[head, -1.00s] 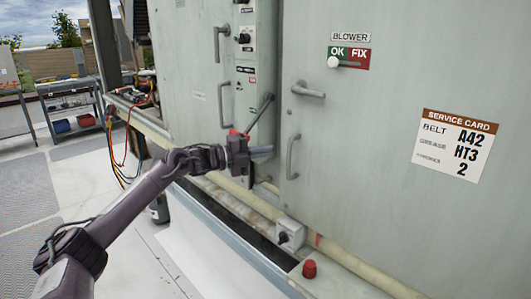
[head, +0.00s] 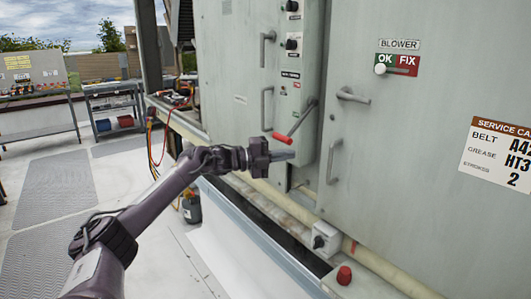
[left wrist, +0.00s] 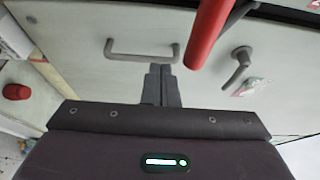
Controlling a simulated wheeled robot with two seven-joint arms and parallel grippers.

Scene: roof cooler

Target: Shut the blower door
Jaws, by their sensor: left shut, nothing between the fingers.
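The blower door (head: 420,170) is the large pale green panel at the right, under the BLOWER label (head: 399,44). Its left edge lies close to the neighbouring panel; I cannot tell whether it is fully flush. It carries a lever latch (head: 353,96) and a vertical bar handle (head: 333,163). My left gripper (head: 290,156) is shut and empty, left of the bar handle and below a red-gripped lever (head: 283,137). In the left wrist view its closed fingers (left wrist: 161,85) point at the panel near the bar handle (left wrist: 143,47), with the latch (left wrist: 237,68) to the right.
The red lever (left wrist: 208,35) passes close to the left fingers in the wrist view. A grey box with a black knob (head: 321,240) and a red cap (head: 344,275) sit on the ledge below the door. Open floor and a shelf cart (head: 114,110) are at the left.

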